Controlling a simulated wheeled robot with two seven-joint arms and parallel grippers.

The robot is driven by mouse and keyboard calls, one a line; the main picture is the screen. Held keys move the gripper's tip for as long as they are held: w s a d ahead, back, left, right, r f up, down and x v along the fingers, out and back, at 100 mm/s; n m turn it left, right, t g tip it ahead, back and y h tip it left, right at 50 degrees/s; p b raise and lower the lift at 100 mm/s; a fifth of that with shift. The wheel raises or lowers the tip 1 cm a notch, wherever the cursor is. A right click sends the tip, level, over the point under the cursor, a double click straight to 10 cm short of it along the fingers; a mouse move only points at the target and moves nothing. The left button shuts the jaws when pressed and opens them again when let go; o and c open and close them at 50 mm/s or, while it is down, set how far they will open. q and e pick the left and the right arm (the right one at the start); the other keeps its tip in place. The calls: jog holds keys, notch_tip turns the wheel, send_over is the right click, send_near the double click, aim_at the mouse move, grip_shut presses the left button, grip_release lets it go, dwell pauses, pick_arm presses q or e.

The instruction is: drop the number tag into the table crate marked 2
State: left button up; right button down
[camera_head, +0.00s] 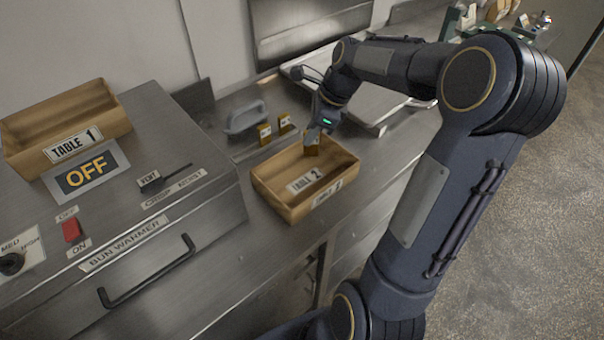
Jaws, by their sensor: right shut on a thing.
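The wooden crate marked TABLE 2 (306,192) stands on the steel counter, right of the bun warmer. My right gripper (314,138) reaches down over the crate's back part. It is shut on a small yellow-brown number tag (311,149), held at the crate's opening near its back wall. I cannot tell if the tag touches the crate. The tag's number is too small to read, and the gripper partly hides it. My left gripper is not in view.
The crate marked TABLE 1 (66,131) sits on the bun warmer (150,207), left. A steel tray (373,122) lies behind my right arm.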

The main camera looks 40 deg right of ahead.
aim_at(306, 155)
notch_tip(306, 155, down, 5)
jog(key=b, duration=0.4)
jog(key=shift+f+b, duration=0.15)
jog(key=shift+b, duration=0.15)
jog(key=c, duration=1.3)
grip_release()
jog(key=shift+r, duration=0.2)
jog(key=v, duration=0.7)
jog(key=shift+s+d+r, duration=0.15)
jog(key=shift+r, duration=0.1)
